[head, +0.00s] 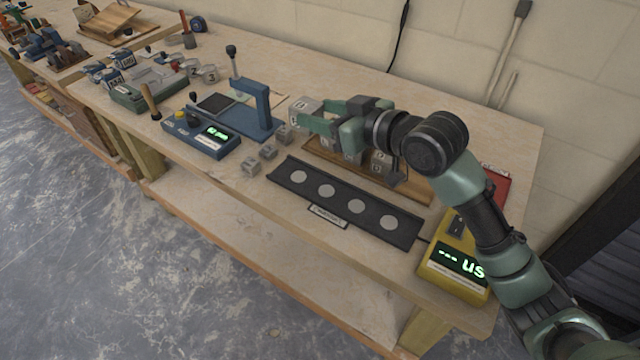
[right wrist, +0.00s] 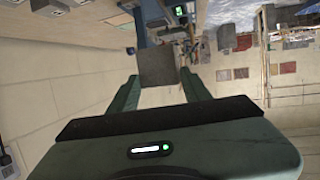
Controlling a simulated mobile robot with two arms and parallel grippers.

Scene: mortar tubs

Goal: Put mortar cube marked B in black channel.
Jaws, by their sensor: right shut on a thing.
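My right gripper (head: 309,114) is shut on a light grey mortar cube (head: 301,105), held above the bench at the back edge of the wooden tray; a small mark on it is too small to read surely. In the right wrist view the cube (right wrist: 157,67) sits between the fingertips with a plain grey face showing. The black channel (head: 316,205) lies on the bench to the front, with several pale round spots in a row and no cube in it. My left gripper is not in view.
A wooden tray (head: 412,192) with several marked cubes lies behind the channel, partly hidden by my arm. Small grey cubes (head: 251,166) stand left of the channel. A blue stand (head: 262,100) rises further left. A yellow meter (head: 455,262) stands to the right.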

